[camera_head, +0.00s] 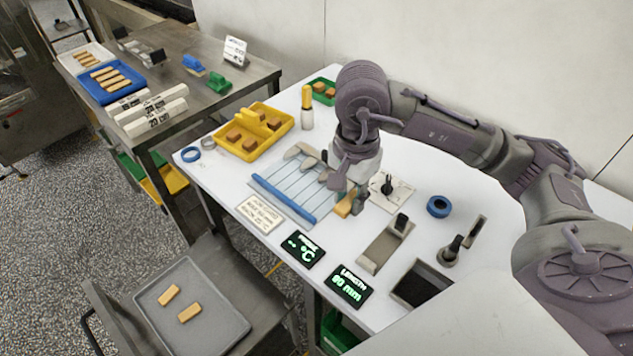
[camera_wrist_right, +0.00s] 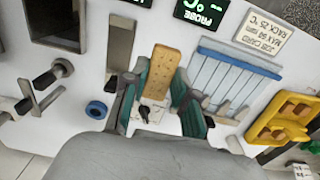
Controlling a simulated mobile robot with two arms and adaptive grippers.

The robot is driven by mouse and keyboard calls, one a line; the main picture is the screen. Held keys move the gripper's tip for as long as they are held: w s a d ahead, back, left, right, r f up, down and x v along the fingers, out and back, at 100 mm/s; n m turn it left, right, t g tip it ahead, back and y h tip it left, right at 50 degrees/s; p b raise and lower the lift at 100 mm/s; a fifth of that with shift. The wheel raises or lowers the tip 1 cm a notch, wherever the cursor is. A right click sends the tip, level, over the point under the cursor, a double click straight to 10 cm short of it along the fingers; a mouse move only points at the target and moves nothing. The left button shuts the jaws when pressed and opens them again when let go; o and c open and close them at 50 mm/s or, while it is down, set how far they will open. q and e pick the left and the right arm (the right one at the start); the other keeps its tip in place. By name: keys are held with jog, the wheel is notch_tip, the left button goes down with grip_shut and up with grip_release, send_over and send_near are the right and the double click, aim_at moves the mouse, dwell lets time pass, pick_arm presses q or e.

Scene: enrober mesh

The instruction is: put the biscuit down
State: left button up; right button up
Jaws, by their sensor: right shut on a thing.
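My right gripper (camera_head: 346,196) is shut on a tan biscuit (camera_head: 344,209), just right of the slatted rack (camera_head: 285,189) with blue bars. In the right wrist view the biscuit (camera_wrist_right: 159,72) stands out lengthwise between the green-padded fingers of the gripper (camera_wrist_right: 160,88). The rack (camera_wrist_right: 225,76) lies to its right there. I cannot tell whether the biscuit touches the table. In the head view the gripper and wrist hide part of the biscuit and the rack's right end. My left gripper does not show.
A white plate with a black knob (camera_head: 388,188) is right of the gripper. Nearer are a grey channel gauge (camera_head: 383,247), a PROBE display (camera_head: 300,250) and a LENGTH display (camera_head: 349,286) reading 80 mm. A yellow tray (camera_head: 278,142) stands behind. A grey tray (camera_head: 225,335) holds two biscuits.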

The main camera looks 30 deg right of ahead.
jog(key=w+f, duration=0.1)
jog(key=w, duration=0.2)
jog(key=p, duration=0.3)
send_near(315, 202)
jog(key=shift+s+a+f, duration=0.1)
jog(key=shift+s+f, duration=0.25)
jog(key=shift+s, duration=0.2)
jog(key=shift+s+a+f, duration=0.1)
jog(key=shift+s+f, duration=0.2)
jog(key=shift+s, duration=0.25)
jog(key=shift+w+d+f, duration=0.15)
jog(key=shift+w+f, duration=0.75)
jog(key=shift+w, duration=0.3)
notch_tip(315, 202, down, 4)
jog(key=shift+s+r+p, duration=0.1)
jog(key=shift+r+p, duration=0.05)
jog(key=shift+p, duration=0.7)
jog(key=shift+f+b, duration=0.2)
jog(key=shift+b, duration=0.1)
jog(key=o, duration=0.8)
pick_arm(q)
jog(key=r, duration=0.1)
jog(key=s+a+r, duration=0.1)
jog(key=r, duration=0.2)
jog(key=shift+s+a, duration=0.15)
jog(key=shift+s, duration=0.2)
pick_arm(e)
jog(key=shift+o, duration=0.2)
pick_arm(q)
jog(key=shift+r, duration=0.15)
